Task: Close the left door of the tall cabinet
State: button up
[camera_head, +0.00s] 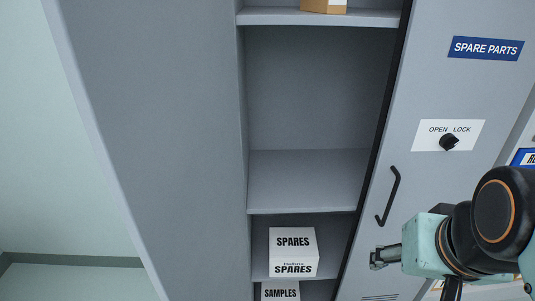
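The tall cabinet (308,180) stands in front of me, its left half open to the shelves. The left door (150,120) stands wide open as a plain grey panel on the left side of the view. No handle shows on the face I see. The right door (420,80) is shut, with a black bar handle (389,196). My gripper (376,260) is at the lower right, in front of the lower right door, pointing left. It is apart from the left door. It looks empty, but its fingers are too small to tell open or shut.
Inside are a white SPARES box (293,253), a SAMPLES box (280,292) below it and a brown box (324,5) on the top shelf. The right door carries a black lock knob (449,142) and a blue SPARE PARTS sign (486,48). Pale wall and floor are clear at far left.

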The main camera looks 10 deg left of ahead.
aim_at(153, 85)
jog(key=k+j, duration=0.15)
jog(key=j, duration=0.2)
jog(key=k+j, duration=0.2)
jog(key=j, duration=0.2)
jog(key=k+j, duration=0.15)
jog(key=j, duration=0.2)
jog(key=k+j, duration=0.15)
jog(key=j, duration=0.25)
jog(key=k+j, duration=0.15)
jog(key=j, duration=0.2)
jog(key=k+j+z, duration=0.15)
jog(key=j, duration=0.8)
jog(key=i, duration=0.05)
